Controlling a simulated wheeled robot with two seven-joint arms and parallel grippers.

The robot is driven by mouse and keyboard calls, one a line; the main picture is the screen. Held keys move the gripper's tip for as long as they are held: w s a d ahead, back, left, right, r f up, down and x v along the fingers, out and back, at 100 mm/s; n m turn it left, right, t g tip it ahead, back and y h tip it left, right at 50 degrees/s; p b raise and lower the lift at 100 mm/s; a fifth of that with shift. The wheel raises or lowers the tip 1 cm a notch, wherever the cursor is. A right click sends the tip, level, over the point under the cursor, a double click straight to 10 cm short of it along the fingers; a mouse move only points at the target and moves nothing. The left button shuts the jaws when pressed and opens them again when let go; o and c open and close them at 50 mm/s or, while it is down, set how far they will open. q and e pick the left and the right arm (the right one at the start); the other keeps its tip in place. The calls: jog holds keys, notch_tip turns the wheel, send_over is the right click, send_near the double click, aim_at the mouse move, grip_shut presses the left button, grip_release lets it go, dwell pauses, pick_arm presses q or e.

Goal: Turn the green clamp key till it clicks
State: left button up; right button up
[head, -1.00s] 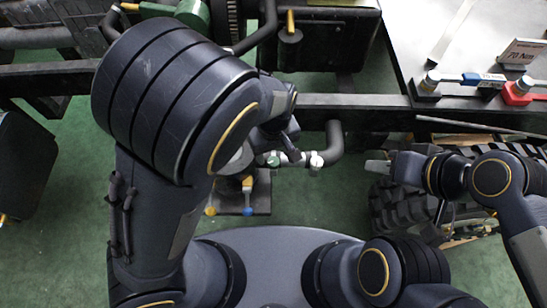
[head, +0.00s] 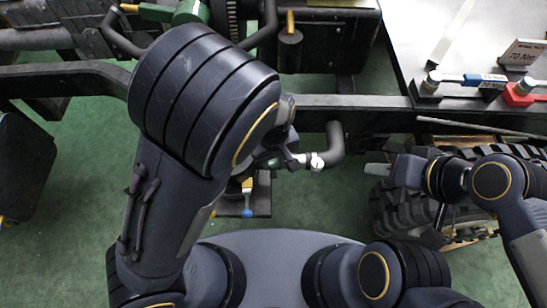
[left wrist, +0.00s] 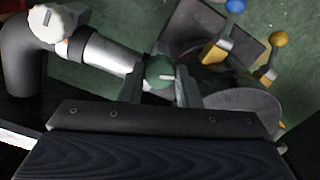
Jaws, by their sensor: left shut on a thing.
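The green clamp key (left wrist: 160,72) sits on a silver pipe (left wrist: 108,55) and shows between the two fingers of my left gripper (left wrist: 161,88) in the left wrist view. The fingers are shut on it, one on each side. A pale slot or mark shows on its face. In the head view my left gripper (head: 287,158) is at the pipe and mostly hides the key. My right gripper (head: 377,170) is away to the right, pointing left, apart from the pipe; its fingers are seen edge-on.
A white key (left wrist: 57,22) sits where the pipe meets a black bent hose (left wrist: 27,60). Blue (left wrist: 235,6) and yellow (left wrist: 278,39) knobbed levers stand on a dark plate nearby. A grey bench (head: 425,35) holds blue (head: 470,80) and red (head: 520,92) tools.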

pick_arm(q)
jog(key=shift+m, duration=0.3)
jog(key=shift+r+m+p, duration=0.1)
jog(key=shift+m+p, duration=0.2)
jog(key=shift+m, duration=0.6)
jog(key=m, duration=0.2)
jog(key=shift+m, duration=0.3)
jog(key=m, duration=0.3)
jog(key=shift+m, duration=1.8)
jog(key=o, duration=1)
